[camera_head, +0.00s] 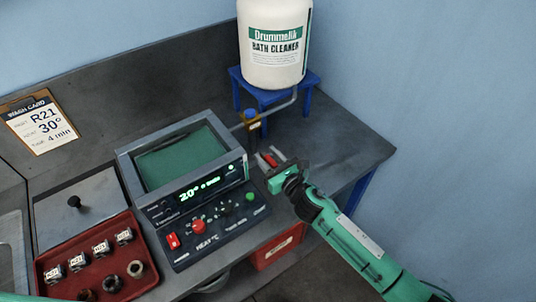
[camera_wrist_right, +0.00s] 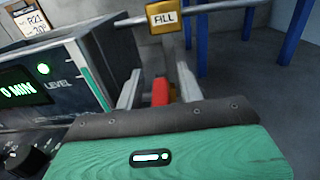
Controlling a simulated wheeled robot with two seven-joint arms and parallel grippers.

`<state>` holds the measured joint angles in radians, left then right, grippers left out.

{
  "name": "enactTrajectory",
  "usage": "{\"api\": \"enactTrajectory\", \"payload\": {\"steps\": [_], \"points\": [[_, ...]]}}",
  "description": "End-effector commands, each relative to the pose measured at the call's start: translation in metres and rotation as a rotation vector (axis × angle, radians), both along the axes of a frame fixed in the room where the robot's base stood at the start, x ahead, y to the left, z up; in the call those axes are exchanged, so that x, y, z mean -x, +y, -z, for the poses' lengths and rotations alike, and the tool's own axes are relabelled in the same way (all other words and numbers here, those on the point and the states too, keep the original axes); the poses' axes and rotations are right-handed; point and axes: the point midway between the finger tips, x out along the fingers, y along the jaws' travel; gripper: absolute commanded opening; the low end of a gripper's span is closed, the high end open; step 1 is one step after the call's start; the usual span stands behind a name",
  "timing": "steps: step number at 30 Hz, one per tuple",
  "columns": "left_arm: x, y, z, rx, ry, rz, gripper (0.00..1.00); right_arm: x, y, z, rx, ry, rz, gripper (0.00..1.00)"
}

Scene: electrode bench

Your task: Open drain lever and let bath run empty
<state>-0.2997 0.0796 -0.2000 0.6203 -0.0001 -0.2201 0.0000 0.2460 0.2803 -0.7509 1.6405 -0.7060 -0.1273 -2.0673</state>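The bath (camera_head: 124,166) is a grey open-topped box with green liquid inside, standing on the bench. Its display reads 20° and, in the right wrist view, 0 MIN. A red lever (camera_head: 270,160) sticks out by the bath's right side. It also shows in the right wrist view (camera_wrist_right: 160,92), between the two pale fingers of my right gripper (camera_wrist_right: 158,88). The fingers are apart, with a gap visible on both sides of the lever. In the head view my right gripper (camera_head: 271,165) reaches in from the lower right. My left gripper is not in view.
A white bath cleaner drum (camera_head: 275,65) stands on a blue stand (camera_head: 241,88), with a pipe and yellow FILL tag (camera_wrist_right: 165,17) near the lever. A control panel (camera_head: 222,228) lies before the bath. A red tray (camera_head: 66,268) holds labelled pieces. A red bin (camera_head: 278,248) is below.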

Motion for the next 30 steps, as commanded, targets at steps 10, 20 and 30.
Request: {"api": "enactTrajectory", "payload": {"steps": [10, 20, 30], "points": [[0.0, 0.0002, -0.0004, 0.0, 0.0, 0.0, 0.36, -0.0021, 0.0017, -0.0001, -0.001, -0.001, 0.0, 0.34], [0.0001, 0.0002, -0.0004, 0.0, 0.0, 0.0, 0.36, -0.002, 0.0015, -0.0001, 0.0, 0.0, 0.0, 0.0], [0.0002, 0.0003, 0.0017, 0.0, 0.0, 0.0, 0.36, -0.0041, -0.0038, 0.0001, 0.006, -0.004, -0.055, 0.0]]}}
